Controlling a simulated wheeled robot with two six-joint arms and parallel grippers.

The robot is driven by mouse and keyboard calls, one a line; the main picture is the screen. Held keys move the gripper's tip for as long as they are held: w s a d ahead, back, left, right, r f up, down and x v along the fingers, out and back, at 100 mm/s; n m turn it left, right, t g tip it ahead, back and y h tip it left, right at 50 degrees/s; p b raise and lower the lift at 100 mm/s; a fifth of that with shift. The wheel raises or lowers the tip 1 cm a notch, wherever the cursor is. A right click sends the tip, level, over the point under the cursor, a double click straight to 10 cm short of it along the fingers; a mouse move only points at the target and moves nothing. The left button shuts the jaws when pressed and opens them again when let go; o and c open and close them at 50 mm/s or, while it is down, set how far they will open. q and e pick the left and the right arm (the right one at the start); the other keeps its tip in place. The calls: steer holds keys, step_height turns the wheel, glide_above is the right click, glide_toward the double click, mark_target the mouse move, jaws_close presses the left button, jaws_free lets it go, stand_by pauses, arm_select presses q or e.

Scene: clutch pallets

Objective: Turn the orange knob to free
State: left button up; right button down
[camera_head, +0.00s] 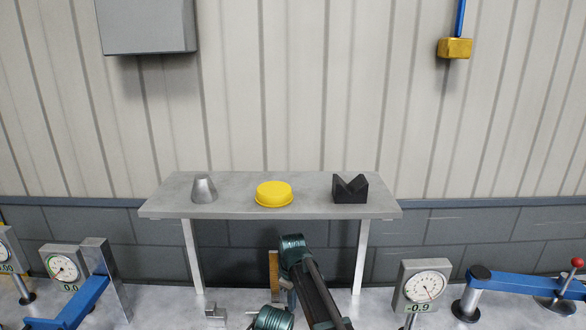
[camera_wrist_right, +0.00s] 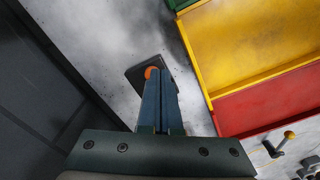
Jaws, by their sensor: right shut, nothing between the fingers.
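The orange knob (camera_wrist_right: 151,72) shows in the right wrist view as a small round orange patch on a dark plate (camera_wrist_right: 135,76). The plate is on a grey, worn surface. My right gripper (camera_wrist_right: 161,77) is shut with nothing between its fingers. Its fingertips overlap the knob's right and lower edge in the picture and hide part of it. I cannot tell whether they touch it, nor which way the knob is turned. In the head view my right arm shows at the bottom middle, and the knob does not show. My left gripper is not in view.
Yellow (camera_wrist_right: 245,45) and red (camera_wrist_right: 265,105) panels lie right of the fingers; a yellow-tipped lever (camera_wrist_right: 289,135) is lower right. Dial gauges (camera_head: 424,286) stand below.

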steer(key=shift+w+a, duration=0.2)
steer(key=shift+a, duration=0.15)
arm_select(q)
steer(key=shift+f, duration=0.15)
arm_select(e)
steer(key=shift+f, duration=0.15)
arm_select(q)
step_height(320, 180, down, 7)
steer(key=b, duration=0.7)
arm_select(e)
step_height(320, 180, down, 7)
steer(key=shift+r, duration=0.1)
steer(key=shift+r, duration=0.1)
steer(key=shift+w+a, duration=0.15)
steer(key=shift+w, duration=0.15)
